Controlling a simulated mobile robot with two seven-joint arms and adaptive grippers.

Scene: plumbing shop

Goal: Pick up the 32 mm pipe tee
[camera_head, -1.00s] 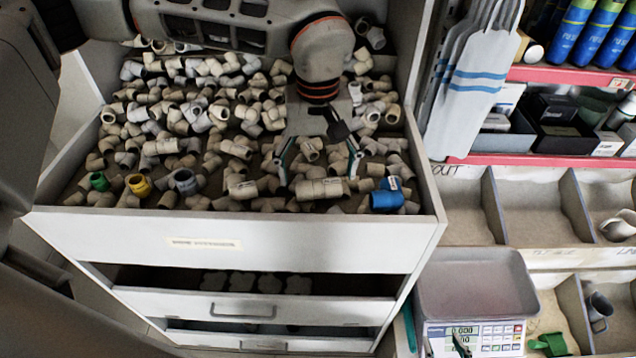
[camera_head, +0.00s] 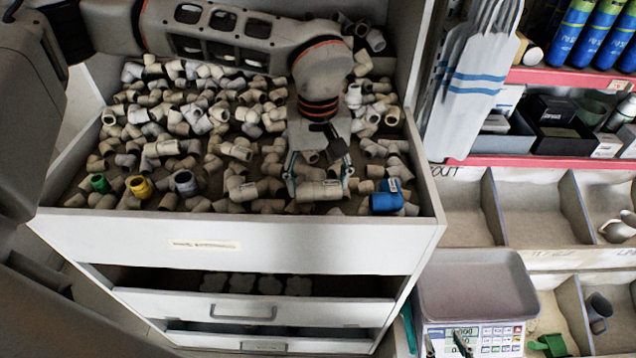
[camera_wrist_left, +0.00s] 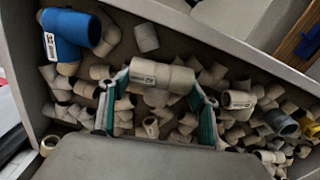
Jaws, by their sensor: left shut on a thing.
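The beige pipe tee (camera_head: 318,191), with a small white printed label, is near the front of the open top drawer, among loose fittings. It also shows in the left wrist view (camera_wrist_left: 162,76), lying lengthwise between the fingertips; its size marking is too small to read. My left gripper (camera_head: 319,183) points down into the drawer and is shut on the tee, one green-padded finger at each end. I cannot tell whether the tee is clear of the fittings beneath it. My right gripper (camera_head: 446,344) shows only its dark fingertips, apart, before the scale at the bottom edge.
The drawer's front wall (camera_head: 236,236) is close in front of the tee. A blue fitting (camera_head: 386,197) lies just right of it. Green (camera_head: 99,183) and yellow (camera_head: 139,187) fittings lie left. A scale (camera_head: 475,290) stands right of the drawer unit, below divided bins.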

